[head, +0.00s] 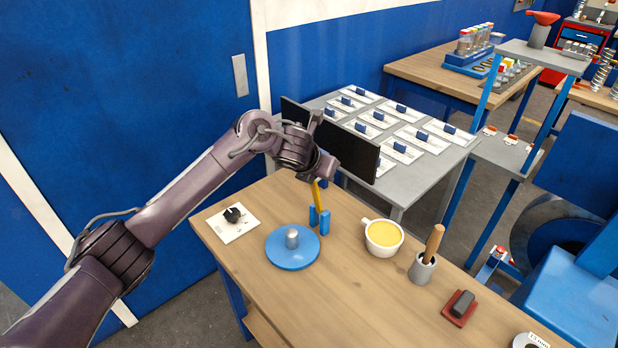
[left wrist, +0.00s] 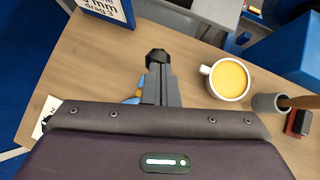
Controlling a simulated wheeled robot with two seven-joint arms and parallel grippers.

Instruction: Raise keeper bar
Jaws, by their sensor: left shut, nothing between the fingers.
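A yellow bar (head: 319,196), which looks like the keeper bar, stands steeply raised between two blue posts (head: 325,222) on the wooden bench. My left gripper (head: 318,179) is right at the bar's upper end, its fingers shut with nothing between them. In the left wrist view the shut fingers (left wrist: 157,58) point out over the bench, and a bit of yellow and blue shows just left of them. Whether the fingers touch the bar I cannot tell. A blue round disc (head: 292,256) with a grey knob (head: 292,238) lies in front of the posts. My right gripper is not in view.
A cup with yellow contents (head: 383,236), a grey pot with a wooden handle (head: 423,268) and a dark block on a red pad (head: 459,306) stand right of the posts. A white plate with a black knob (head: 233,222) lies left. A dark panel (head: 350,155) stands behind.

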